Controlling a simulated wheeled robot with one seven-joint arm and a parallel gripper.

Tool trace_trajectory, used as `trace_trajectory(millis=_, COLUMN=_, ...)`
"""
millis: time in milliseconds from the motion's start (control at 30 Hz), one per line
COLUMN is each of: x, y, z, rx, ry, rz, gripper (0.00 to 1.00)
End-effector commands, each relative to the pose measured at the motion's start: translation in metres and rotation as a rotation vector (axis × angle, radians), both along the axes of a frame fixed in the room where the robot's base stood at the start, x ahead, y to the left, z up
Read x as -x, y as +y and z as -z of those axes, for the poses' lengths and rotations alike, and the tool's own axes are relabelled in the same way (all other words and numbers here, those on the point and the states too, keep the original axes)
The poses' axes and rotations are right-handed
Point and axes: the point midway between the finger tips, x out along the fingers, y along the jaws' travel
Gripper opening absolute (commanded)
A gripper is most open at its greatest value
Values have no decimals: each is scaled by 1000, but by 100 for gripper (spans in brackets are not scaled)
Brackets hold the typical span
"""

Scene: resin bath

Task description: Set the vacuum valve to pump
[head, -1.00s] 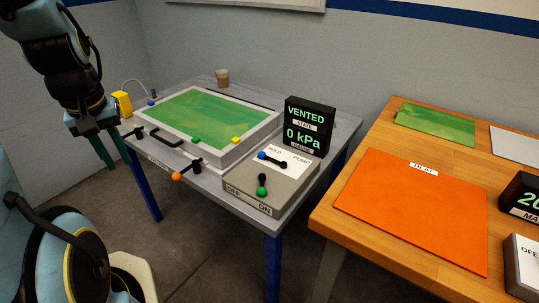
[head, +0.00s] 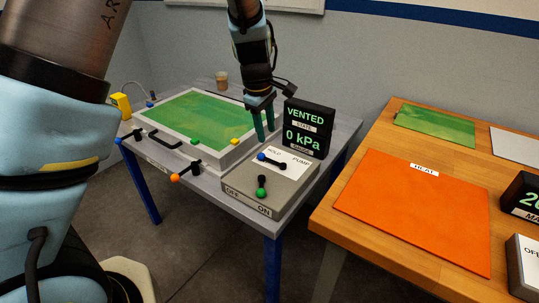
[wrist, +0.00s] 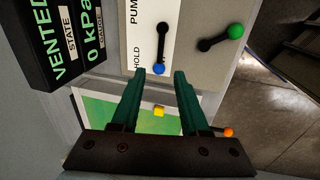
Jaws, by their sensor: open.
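The vacuum valve is a black lever with a blue knob (head: 262,155) on a grey box (head: 235,182) with a white HOLD and PUMP label. The blue knob lies at the HOLD side, and the lever's black end is toward PUMP. My gripper (head: 265,135) is open and empty, pointing down just above and behind the knob in the head view. In the wrist view, the blue knob (wrist: 159,69) appears between and just beyond the fingertips (wrist: 160,73). I cannot tell the exact gap. The display (head: 306,128) reads VENTED and 0 kPa.
A green-knobbed OFF/ON lever (head: 261,192) sits nearer the front of the same box. The display stands close right of my gripper. A framed green panel (head: 200,118) with several small knobs lies left. A wooden table with an orange HEAT mat (head: 410,215) stands right.

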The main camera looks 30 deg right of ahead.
Motion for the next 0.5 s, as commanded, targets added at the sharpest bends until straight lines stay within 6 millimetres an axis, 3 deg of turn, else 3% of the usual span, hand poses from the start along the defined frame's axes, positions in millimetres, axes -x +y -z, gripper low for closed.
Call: trace_trajectory(millis=500, x=-8, y=-13, z=84, rx=-2, ry=2, rz=0, gripper=45)
